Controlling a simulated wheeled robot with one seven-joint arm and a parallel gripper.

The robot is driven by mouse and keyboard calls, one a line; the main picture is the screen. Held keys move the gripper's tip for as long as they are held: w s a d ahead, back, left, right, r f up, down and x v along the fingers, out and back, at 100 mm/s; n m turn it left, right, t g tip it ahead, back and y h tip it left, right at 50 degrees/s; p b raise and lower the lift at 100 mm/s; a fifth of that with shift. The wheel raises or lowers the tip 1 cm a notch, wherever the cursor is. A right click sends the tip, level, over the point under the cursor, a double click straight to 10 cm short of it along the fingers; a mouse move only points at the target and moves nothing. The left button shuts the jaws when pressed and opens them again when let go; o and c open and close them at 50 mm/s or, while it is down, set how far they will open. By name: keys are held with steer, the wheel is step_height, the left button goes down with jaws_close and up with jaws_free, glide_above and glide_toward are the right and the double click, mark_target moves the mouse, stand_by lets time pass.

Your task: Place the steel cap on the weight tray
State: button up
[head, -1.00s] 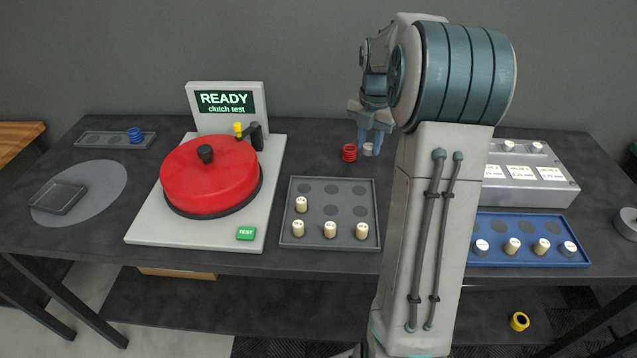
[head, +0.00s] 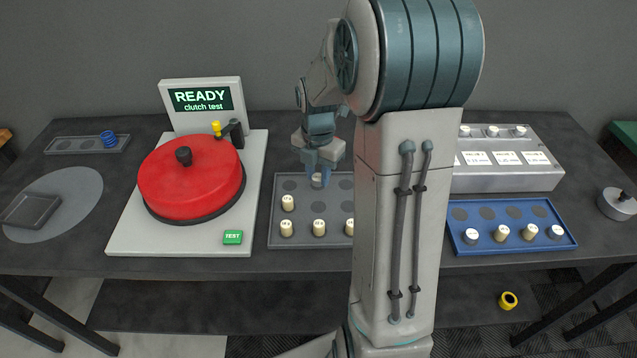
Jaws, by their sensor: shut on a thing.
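The steel cap (head: 316,182) is a small light-grey cylinder between the fingertips of my gripper (head: 318,175), which points down and is shut on it. The cap appears at the back middle recess of the grey weight tray (head: 273,238). I cannot tell whether it touches the tray or hangs just above it. Several cream weights stand in the tray, one at the left of the middle row (head: 288,203) and others in the front row. My arm hides the tray's right edge.
Left of the tray is the clutch tester with its red disc (head: 190,185) and a READY screen (head: 202,99). A blue tray (head: 512,240) with cream and pale-topped pieces and a grey box (head: 505,178) are at the right. A tray with a blue spring (head: 109,139) is far left.

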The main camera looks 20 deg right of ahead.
mark_target(318, 177)
steer(key=shift+f, duration=2)
steer(key=shift+f, duration=0.2)
steer(key=o, duration=1)
steer(key=shift+r, duration=0.1)
